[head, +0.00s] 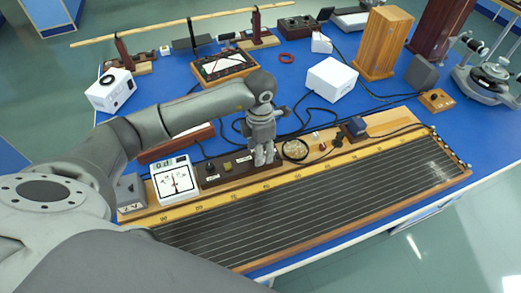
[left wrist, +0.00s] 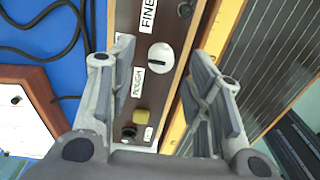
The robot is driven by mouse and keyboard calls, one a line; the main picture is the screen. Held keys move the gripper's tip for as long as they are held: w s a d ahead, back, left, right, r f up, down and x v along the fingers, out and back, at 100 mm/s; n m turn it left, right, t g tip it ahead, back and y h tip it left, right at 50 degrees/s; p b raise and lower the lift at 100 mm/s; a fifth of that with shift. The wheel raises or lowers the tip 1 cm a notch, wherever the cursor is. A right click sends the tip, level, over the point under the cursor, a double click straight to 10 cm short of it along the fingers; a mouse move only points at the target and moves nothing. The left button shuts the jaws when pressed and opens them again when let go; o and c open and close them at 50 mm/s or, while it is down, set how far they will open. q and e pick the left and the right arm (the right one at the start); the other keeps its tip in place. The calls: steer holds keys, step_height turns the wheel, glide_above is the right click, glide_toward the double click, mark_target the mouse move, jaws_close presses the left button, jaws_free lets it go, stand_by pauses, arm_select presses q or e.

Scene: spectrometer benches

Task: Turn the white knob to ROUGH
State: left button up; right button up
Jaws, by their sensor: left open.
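The round white knob (left wrist: 160,57) sits on a dark brown control strip (left wrist: 129,62) in the left wrist view. A short dark mark runs crosswise on its face. A FINE label (left wrist: 147,15) is above it in that view and a ROUGH label (left wrist: 137,81) is below and left; I cannot tell which label the mark indicates. My left gripper (left wrist: 160,52) is open, its fingers apart on either side of the knob; contact is not clear. In the head view my left gripper (head: 263,161) points down at the strip (head: 226,172) and hides the knob.
A yellow button (left wrist: 141,116) and a black knob (left wrist: 129,131) share the strip. A white meter (head: 174,180) stands left of it. The long wired board (head: 320,205) lies in front. Black cables and a white box (head: 331,79) are behind on the blue bench.

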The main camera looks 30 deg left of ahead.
arm_select(q)
step_height(320, 180, down, 2)
steer(key=shift+f, duration=0.1)
steer(key=shift+c, duration=1.1)
jaws_close()
arm_select(e)
steer(key=shift+w+a+r, duration=0.3)
steer(key=shift+w+a, duration=0.15)
steer(key=shift+w, duration=0.05)
